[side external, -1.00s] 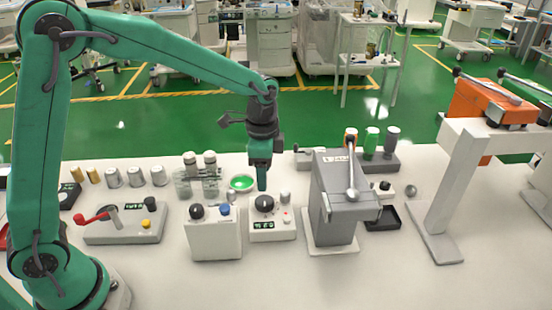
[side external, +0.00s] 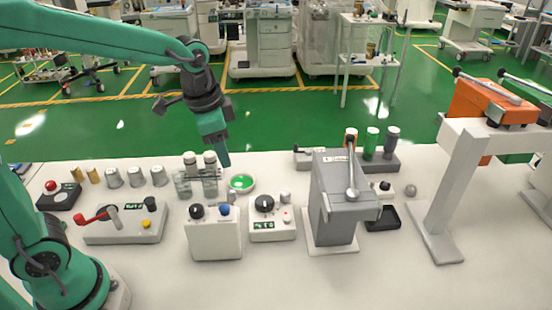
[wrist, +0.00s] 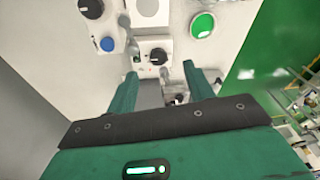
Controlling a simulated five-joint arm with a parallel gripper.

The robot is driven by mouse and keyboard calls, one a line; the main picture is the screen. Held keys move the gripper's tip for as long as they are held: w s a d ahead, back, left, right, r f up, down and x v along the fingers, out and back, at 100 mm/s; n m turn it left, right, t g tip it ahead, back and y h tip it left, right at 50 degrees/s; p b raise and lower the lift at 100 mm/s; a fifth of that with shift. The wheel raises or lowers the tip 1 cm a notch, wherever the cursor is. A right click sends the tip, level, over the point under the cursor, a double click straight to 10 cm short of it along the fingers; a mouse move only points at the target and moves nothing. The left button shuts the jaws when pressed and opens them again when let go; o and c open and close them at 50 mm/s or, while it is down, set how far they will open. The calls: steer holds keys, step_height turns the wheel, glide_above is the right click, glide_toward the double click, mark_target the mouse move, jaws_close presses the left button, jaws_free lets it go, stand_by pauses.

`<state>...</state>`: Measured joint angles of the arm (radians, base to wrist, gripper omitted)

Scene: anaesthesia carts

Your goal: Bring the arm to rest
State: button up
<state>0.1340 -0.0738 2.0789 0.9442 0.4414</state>
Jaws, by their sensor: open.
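My green gripper (side external: 224,160) is raised above the back part of the white table, just above the clear jars and the green dish. In the wrist view, its two fingers (wrist: 160,68) stand apart with nothing held between them. Beyond the fingertips, the wrist view shows a white box with a black knob (wrist: 157,56). The same box (side external: 272,230) stands on the table in the side view, in front and to the right of my gripper.
Clear jars (side external: 187,186) and a green dish (side external: 242,183) stand close below my gripper. A grey lever press (side external: 335,200) and a white stand with an orange top (side external: 450,180) are to the right. Bare table (side external: 190,285) lies in front.

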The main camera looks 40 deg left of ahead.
steer(key=s+a+r+n+t, duration=0.1)
steer(key=s+a+n, duration=0.1)
steer(key=s, duration=0.4)
steer(key=s+a+r+n+t, duration=0.2)
steer(key=s+a+n, duration=0.1)
steer(key=s, duration=0.4)
steer(key=shift+s+n, duration=0.3)
steer(key=shift+n, duration=0.5)
steer(key=shift+r, duration=0.1)
stand_by(1.0)
